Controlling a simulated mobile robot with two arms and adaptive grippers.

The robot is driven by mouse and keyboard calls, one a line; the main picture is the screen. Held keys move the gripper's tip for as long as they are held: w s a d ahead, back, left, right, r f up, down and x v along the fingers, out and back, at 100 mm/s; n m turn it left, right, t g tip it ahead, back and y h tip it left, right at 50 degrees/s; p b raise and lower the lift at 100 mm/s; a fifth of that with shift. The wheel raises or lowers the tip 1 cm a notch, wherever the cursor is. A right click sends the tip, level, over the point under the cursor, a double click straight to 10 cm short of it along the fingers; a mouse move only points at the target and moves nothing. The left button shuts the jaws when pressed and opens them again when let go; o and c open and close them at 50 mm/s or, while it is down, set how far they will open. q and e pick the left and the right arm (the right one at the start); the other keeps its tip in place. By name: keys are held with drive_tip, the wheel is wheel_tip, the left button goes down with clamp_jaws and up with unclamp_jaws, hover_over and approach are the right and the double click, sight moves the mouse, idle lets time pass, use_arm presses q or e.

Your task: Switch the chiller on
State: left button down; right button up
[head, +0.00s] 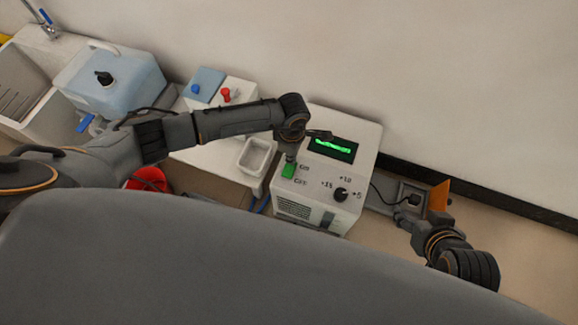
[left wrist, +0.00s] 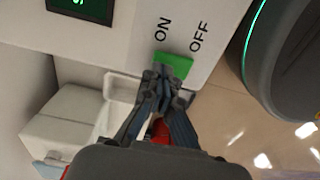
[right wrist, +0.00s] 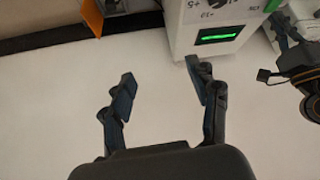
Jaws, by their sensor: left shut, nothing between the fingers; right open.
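The chiller is a white box (head: 318,195) with a lit green display (head: 332,148), a black knob (head: 341,194) and a green switch (head: 288,171). In the left wrist view the green switch (left wrist: 174,65) lies by the ON and OFF labels. My left gripper (head: 291,158) is shut with nothing held. Its fingertips (left wrist: 168,76) are at the switch and cover part of its edge; I cannot tell whether they touch it. My right gripper (right wrist: 160,75) is open and empty, to the right of the chiller. The display also shows in the right wrist view (right wrist: 219,35).
A blue-tinted tank (head: 110,85) stands by a sink (head: 22,92) at the left. A small white tray (head: 256,157) is left of the chiller. A red object (head: 148,180) lies below my left arm. An orange panel (head: 438,196) stands near my right gripper.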

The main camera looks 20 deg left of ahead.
use_arm(q)
drive_tip(key=shift+f+b, duration=0.45)
drive_tip(key=shift+f, duration=0.05)
use_arm(e)
drive_tip(key=shift+w+a+r+t, duration=0.2)
drive_tip(key=shift+w+r+t, duration=0.15)
drive_tip(key=shift+w, duration=0.25)
drive_tip(key=shift+w+a+r+t, duration=0.15)
drive_tip(key=shift+w+r+t, duration=0.2)
drive_tip(key=shift+w, duration=0.25)
drive_tip(key=shift+w+a+r+t, duration=0.2)
drive_tip(key=shift+w+r+t, duration=0.15)
drive_tip(key=shift+w, duration=0.25)
idle(0.5)
